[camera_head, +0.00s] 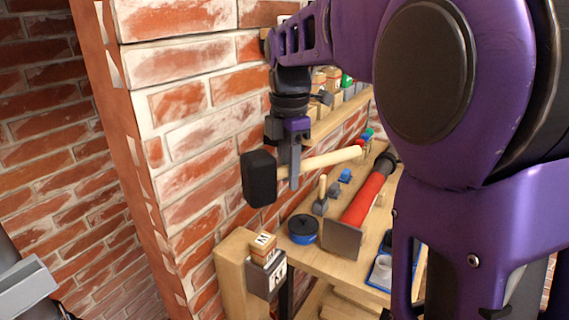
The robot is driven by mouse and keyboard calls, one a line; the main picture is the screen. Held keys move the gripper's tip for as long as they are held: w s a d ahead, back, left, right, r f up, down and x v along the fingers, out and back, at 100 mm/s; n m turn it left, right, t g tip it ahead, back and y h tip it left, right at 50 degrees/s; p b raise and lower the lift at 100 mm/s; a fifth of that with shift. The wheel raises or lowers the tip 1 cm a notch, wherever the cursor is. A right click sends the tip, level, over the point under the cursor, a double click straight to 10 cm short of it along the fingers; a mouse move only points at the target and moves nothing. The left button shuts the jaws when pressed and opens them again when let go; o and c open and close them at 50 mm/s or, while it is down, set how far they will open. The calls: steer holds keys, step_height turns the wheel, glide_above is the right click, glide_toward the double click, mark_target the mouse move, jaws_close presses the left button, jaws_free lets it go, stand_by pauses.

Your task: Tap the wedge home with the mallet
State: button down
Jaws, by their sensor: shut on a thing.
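A mallet with a black block head (259,178) and a pale wooden handle (335,159) hangs in front of the brick wall. My gripper (291,178) is shut on the handle, close behind the head. The handle slopes slightly up to the right. Below the head, a small wooden block (263,246) with a letter label sits on a dark grey block (263,278) at the bench's left end. The head is apart from both. I cannot tell which piece is the wedge.
A wooden bench (332,267) runs along the brick wall (180,130). It holds a red cylinder with a grey end plate (362,201), a round blue-rimmed container (303,229) and a blue tray (379,273). A shelf with several bins is behind. My arm hides the right side.

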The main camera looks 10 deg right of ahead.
steer(key=shift+s+f, duration=0.15)
steer(key=shift+f, duration=0.7)
step_height(320, 180, down, 5)
steer(key=b, duration=0.4)
steer(key=shift+f, duration=0.25)
steer(key=shift+f, duration=0.6)
stand_by(0.6)
steer(key=shift+d+r+p, duration=0.1)
steer(key=shift+r+p, duration=0.05)
steer(key=shift+p, duration=0.2)
stand_by(0.4)
